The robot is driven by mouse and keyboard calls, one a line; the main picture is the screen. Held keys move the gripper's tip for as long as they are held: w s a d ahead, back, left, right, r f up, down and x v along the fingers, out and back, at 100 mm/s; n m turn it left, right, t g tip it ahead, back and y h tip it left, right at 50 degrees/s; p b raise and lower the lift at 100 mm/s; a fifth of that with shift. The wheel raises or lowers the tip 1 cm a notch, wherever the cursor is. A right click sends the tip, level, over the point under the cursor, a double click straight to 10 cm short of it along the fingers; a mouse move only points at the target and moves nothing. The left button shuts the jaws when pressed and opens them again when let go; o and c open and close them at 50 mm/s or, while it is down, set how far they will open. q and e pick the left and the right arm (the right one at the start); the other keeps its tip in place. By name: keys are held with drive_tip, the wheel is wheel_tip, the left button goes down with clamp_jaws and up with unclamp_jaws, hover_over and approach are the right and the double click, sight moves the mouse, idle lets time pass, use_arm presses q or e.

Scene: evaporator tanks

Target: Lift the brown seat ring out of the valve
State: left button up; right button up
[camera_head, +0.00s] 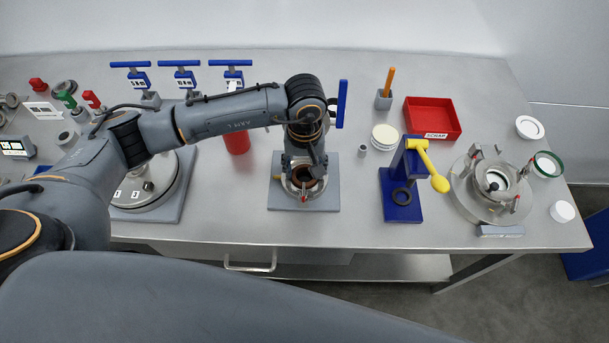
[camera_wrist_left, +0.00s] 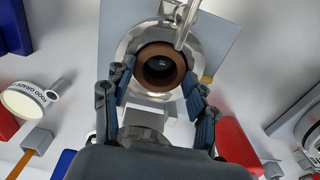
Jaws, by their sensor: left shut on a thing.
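The brown seat ring (camera_wrist_left: 147,73) shows in the left wrist view between the blue-padded fingers of my left gripper (camera_wrist_left: 159,80), which is shut on it. The silver valve body (camera_wrist_left: 124,50) is around and behind the ring. In the head view my left gripper (camera_head: 303,175) points down at the valve on its grey plate (camera_head: 328,200), and part of the brown ring (camera_head: 316,186) shows beside the fingers. I cannot tell whether the ring still rests in the valve or is a little above it. My right gripper is not in view.
A blue press with a yellow lever (camera_head: 428,165) stands right of the valve. A red scrap tray (camera_head: 433,118) lies behind it. A round steel fixture (camera_head: 470,200) is further right. A red cylinder (camera_head: 237,140) stands to the left. The bench strip before the valve is clear.

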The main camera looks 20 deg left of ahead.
sight(304, 174)
use_arm(q)
drive_tip(key=shift+r, duration=0.75)
wheel_tip(304, 174, up, 7)
drive_tip(key=p, duration=0.2)
drive_tip(key=shift+r, duration=0.2)
idle(0.4)
